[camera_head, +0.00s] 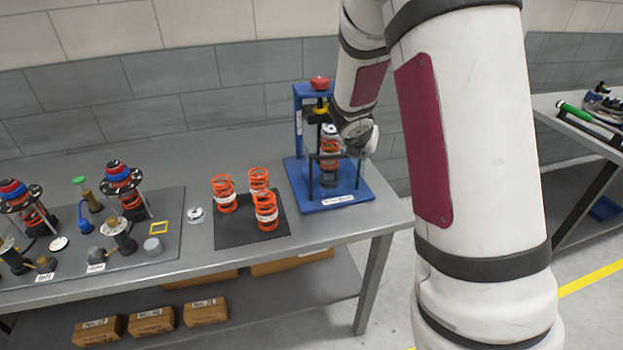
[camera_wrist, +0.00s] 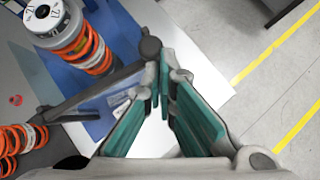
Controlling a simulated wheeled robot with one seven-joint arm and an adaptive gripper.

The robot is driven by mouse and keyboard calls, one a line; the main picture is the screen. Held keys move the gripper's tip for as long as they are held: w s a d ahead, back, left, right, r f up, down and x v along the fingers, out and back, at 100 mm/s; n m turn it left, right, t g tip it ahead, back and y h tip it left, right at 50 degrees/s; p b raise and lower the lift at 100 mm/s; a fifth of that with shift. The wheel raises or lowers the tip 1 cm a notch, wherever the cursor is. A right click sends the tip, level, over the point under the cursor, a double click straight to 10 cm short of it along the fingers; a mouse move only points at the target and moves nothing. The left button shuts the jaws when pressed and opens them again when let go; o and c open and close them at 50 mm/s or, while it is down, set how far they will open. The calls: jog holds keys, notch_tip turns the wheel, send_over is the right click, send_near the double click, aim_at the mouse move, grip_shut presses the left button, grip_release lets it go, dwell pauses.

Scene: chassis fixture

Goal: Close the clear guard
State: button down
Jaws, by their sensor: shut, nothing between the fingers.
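The blue spring press (camera_head: 300,178) stands at the right end of the bench, with an orange spring unit (camera_head: 329,146) upright inside it. The clear guard shows mainly as a dark bar frame (camera_head: 312,178) in front of the spring; its transparent pane is hard to make out. In the wrist view, the guard's dark bar (camera_wrist: 95,92) runs diagonally to a round dark end beside my gripper (camera_wrist: 165,88). My gripper is shut and empty, its teal-padded fingertips close to that bar end; I cannot tell if they touch. In the head view, my wrist hides the fingers.
A dark mat (camera_head: 235,236) with several orange springs lies left of the press. A grey board (camera_head: 165,245) with shock parts fills the bench's left side. Boxes (camera_head: 205,311) sit on the lower shelf. Another table (camera_head: 575,190) stands at right, with floor between.

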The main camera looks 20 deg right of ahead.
jog(key=shift+w+d, duration=0.3)
jog(key=shift+w, duration=0.2)
dwell(0.4)
